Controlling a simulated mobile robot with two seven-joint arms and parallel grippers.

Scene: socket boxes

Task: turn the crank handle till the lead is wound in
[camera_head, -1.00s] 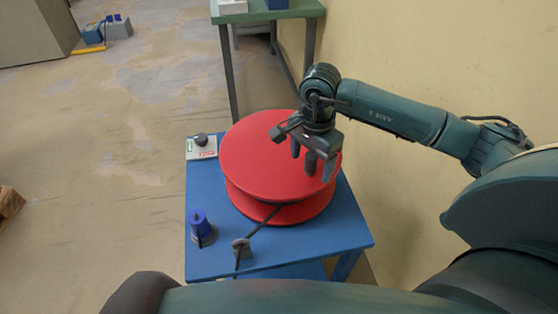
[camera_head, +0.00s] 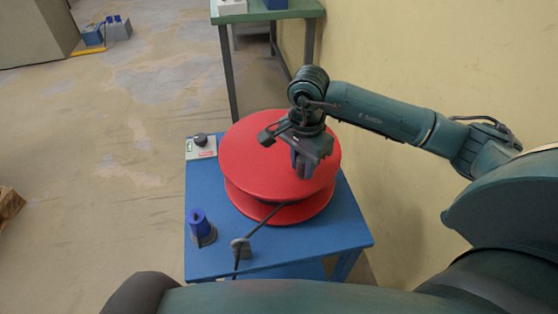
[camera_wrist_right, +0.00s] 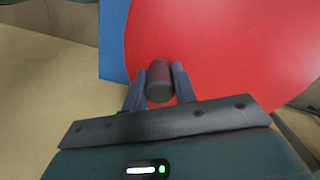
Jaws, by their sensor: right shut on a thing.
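The red cable reel (camera_head: 262,160) lies flat on the blue table (camera_head: 290,255). My right gripper (camera_head: 301,168) reaches down over the right part of its top disc. In the right wrist view, the dark round crank handle (camera_wrist_right: 159,82) stands between the two fingers of the right gripper (camera_wrist_right: 160,88), which are shut on it. In the head view the gripper mostly hides the handle. The dark lead (camera_head: 262,222) runs from the reel through a small grey guide (camera_head: 241,247) and past the table's front edge. My left gripper is not in view.
A blue plug-like part (camera_head: 198,222) on a dark base stands at the table's left front. A grey box with a black knob (camera_head: 201,147) sits at its left back. A green-topped table (camera_head: 262,12) stands behind, and a yellow wall (camera_head: 430,60) rises to the right.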

